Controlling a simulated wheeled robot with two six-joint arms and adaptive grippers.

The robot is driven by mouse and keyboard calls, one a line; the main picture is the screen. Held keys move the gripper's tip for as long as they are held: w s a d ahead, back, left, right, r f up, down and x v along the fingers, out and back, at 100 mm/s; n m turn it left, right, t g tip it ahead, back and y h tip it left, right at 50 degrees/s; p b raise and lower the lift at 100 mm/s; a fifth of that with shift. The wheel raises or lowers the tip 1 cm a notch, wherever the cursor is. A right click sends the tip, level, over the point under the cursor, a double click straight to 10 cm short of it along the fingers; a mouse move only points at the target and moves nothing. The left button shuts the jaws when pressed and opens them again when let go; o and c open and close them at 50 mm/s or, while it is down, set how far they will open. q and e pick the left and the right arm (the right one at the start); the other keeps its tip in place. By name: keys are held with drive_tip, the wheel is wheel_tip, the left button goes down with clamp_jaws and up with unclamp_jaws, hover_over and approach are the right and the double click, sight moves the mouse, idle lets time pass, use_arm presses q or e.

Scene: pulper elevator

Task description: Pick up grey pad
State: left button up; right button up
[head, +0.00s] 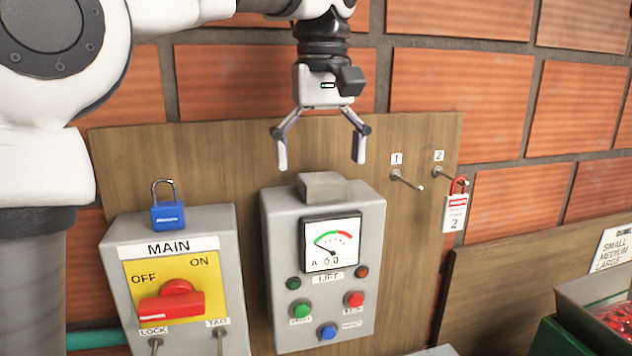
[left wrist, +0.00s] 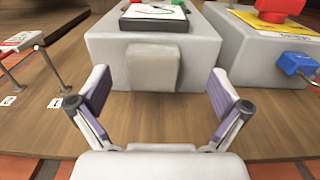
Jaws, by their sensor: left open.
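In the left wrist view the left gripper (left wrist: 158,92) spreads wider than the pad. My right gripper is not in view.
The MAIN switch box (head: 222,255) stands left, with a blue padlock (head: 167,213) on top. Pegs 1 (head: 405,180) and 2 (head: 450,173) stick out of the board on the right; a red tagged lock (head: 456,208) hangs at peg 2. A green bin (head: 570,338) is lower right.

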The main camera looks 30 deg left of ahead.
sight(322, 177)
use_arm(q)
drive_tip(key=w+f, duration=0.1)
drive_tip(key=w+a+f, duration=0.2)
drive_tip(key=f, duration=0.1)
drive_tip(key=shift+s+d+r, duration=0.1)
drive_tip(key=shift+s+d, duration=0.05)
drive_tip(key=shift+s, duration=0.2)
drive_tip(key=c, duration=0.9)
drive_tip(key=shift+s+d+r, duration=0.15)
drive_tip(key=shift+s+d, duration=0.05)
drive_tip(key=shift+d, duration=0.2)
drive_tip(key=shift+c, duration=0.5)
drive_tip(key=shift+a, duration=0.1)
